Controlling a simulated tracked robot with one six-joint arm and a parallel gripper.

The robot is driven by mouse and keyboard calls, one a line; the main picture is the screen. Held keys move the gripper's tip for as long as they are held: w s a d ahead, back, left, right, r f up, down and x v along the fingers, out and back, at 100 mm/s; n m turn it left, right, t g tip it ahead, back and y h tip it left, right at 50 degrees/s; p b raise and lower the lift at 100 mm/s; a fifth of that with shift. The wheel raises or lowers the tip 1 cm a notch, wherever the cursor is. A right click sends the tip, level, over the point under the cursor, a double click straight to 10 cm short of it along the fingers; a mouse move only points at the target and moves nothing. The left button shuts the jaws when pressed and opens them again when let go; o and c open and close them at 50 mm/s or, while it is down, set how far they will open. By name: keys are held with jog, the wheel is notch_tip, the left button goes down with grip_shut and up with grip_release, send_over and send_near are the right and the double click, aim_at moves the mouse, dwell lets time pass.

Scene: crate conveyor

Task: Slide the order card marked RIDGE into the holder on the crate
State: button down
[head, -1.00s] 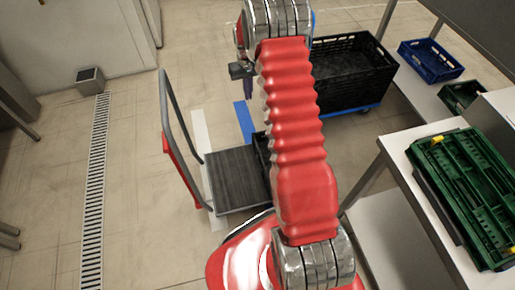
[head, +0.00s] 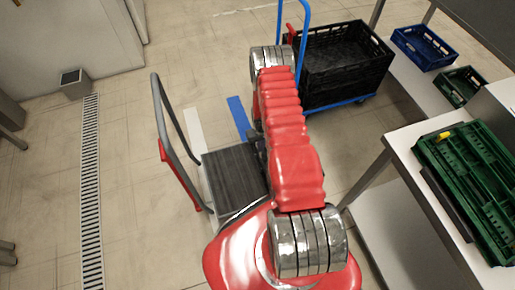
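No card marked RIDGE and no card holder can be made out in the head view. Green crates (head: 425,158), apparently folded flat, lie on the pale table at the right, with a small yellow part (head: 443,135) at the upper edge. A black crate (head: 345,82) stands on a blue trolley at the top. My red arm reaches up the middle of the picture and hides what is behind it. My gripper is not in view, so its state does not show.
A grey platform trolley (head: 232,174) with a tall handle stands left of my arm. A blue crate (head: 425,62) and a small green crate (head: 462,98) sit on a low surface at the upper right. The floor at left, with a drain grate (head: 90,190), is clear.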

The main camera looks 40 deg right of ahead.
jog(key=shift+s+a+f, duration=0.1)
jog(key=shift+s+f, duration=0.15)
jog(key=shift+f, duration=0.25)
jog(key=shift+s+f, duration=0.2)
jog(key=shift+f, duration=0.25)
jog(key=shift+a+f, duration=0.1)
jog(key=shift+f, duration=0.1)
jog(key=shift+f, duration=4.55)
jog(key=c, duration=2)
grip_release()
jog(key=shift+w+r, duration=0.1)
